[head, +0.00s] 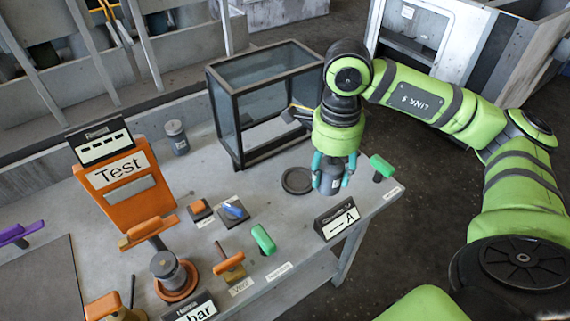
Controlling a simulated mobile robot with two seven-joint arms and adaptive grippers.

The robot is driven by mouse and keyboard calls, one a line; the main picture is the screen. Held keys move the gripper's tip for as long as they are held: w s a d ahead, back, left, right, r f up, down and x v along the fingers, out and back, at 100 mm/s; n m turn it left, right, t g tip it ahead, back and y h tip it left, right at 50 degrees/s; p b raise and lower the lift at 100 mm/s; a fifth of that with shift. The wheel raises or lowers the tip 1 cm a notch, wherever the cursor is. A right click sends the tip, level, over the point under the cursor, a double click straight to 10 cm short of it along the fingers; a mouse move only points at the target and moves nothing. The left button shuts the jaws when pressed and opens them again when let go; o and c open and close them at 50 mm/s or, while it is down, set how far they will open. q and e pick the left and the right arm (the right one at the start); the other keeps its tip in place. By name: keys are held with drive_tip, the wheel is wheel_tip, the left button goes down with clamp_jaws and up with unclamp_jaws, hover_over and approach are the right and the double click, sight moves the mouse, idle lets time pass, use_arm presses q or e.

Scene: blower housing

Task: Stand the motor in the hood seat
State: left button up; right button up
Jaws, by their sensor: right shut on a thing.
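My right gripper (334,170) points down at the right part of the table, its teal fingers shut around a dark grey cylinder, which looks like the motor (330,186). The motor is upright; I cannot tell whether its base touches the table. A dark round ring (286,189), possibly the seat, lies flat just left of the motor, apart from it in the picture. The dark-framed clear hood (236,122) stands behind the ring. No seat can be made out inside the hood. My left gripper is not in view.
Another grey cylinder (177,138) stands left of the hood, near an orange Test panel (125,187). Buttons and levers crowd the front left.

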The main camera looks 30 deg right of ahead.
drive_tip(key=shift+w+f, duration=0.15)
drive_tip(key=shift+w, duration=0.75)
drive_tip(key=w+f+p, duration=0.1)
drive_tip(key=w+f, duration=0.1)
drive_tip(key=w, duration=0.1)
drive_tip(key=w+f+p, duration=0.1)
drive_tip(key=w+f, duration=0.1)
drive_tip(key=w, duration=0.1)
drive_tip(key=w+d+f+p, duration=0.1)
drive_tip(key=w+f, duration=0.1)
drive_tip(key=w, duration=0.2)
drive_tip(key=shift+w+f, duration=0.1)
drive_tip(key=shift+f, duration=0.45)
wheel_tip(320, 180, down, 2)
drive_tip(key=shift+f+p, duration=0.25)
drive_tip(key=shift+p, duration=0.3)
drive_tip(key=shift+f, duration=0.6)
drive_tip(key=o, duration=1.5)
drive_tip(key=shift+c, duration=0.2)
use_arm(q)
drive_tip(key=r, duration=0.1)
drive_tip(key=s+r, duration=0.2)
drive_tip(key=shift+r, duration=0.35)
